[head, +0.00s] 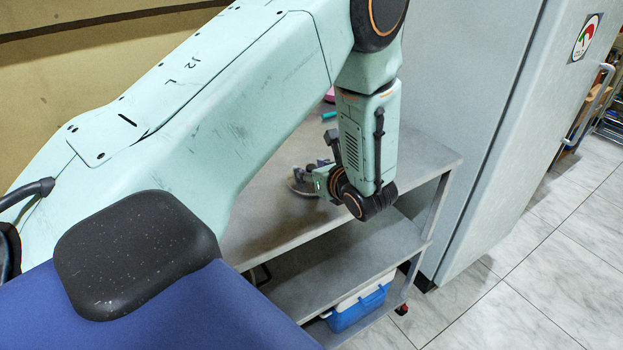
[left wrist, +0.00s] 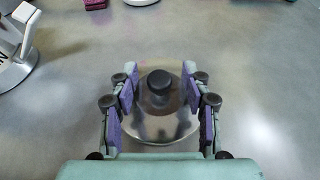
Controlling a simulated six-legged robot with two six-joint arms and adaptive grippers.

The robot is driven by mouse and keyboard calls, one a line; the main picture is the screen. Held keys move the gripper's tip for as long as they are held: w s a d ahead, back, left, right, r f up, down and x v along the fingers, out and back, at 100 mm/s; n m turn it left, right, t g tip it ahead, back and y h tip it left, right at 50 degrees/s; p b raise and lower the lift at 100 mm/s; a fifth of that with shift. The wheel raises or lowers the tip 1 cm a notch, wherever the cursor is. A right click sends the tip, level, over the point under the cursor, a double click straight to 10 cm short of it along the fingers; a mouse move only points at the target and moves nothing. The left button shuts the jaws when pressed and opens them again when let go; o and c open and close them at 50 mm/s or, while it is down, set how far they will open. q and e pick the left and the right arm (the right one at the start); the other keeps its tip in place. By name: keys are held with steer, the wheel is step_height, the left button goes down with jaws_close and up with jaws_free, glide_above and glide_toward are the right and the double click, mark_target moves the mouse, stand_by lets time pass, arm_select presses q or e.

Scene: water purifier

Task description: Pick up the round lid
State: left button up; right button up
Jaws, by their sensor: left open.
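The round lid (left wrist: 152,124) lies on the grey table top in the left wrist view. My right gripper is not in view.
The grey table (head: 270,215) has a lower shelf (head: 340,260) with a blue and white box (head: 358,308) beneath. A tall pale cabinet (head: 540,110) stands at the right. In the left wrist view, a white object (left wrist: 18,50) stands at the far left. The table right of the lid is clear.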

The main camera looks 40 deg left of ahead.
arm_select(q)
steer(key=shift+w+a, duration=0.1)
steer(key=shift+a, duration=0.1)
jaws_close()
stand_by(0.4)
